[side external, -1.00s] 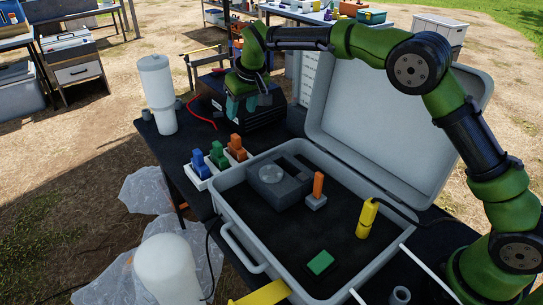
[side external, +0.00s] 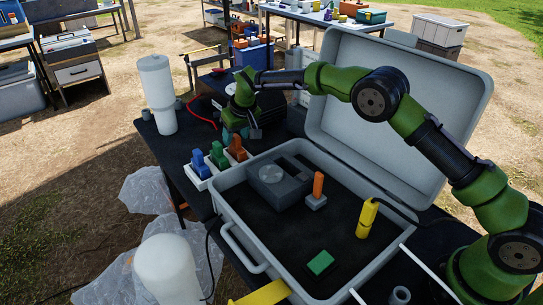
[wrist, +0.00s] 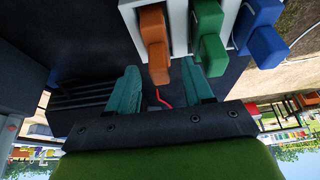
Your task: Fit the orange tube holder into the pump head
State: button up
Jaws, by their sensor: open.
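The orange tube holder (side external: 237,148) stands in a white rack (side external: 201,184) beside a green holder (side external: 218,155) and a blue holder (side external: 200,163). My gripper (side external: 241,135) is just above the orange holder, pointing down. In the wrist view my gripper (wrist: 160,67) is open, with teal fingers apart. The end of the orange holder (wrist: 154,45) appears between the fingertips; I cannot tell the depth gap. The pump head, seemingly the grey block with a round disc (side external: 284,190), sits in the open case. The green (wrist: 208,35) and blue (wrist: 262,30) holders also show in the wrist view.
The grey case (side external: 232,208) is open with its lid (side external: 400,110) raised behind. Inside are an orange upright piece (side external: 318,185) on a grey base, a yellow probe (side external: 367,218) and a green block (side external: 320,262). A white cylinder (side external: 157,95) stands at the left.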

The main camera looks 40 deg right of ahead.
grip_shut()
jog(key=shift+r, duration=0.15)
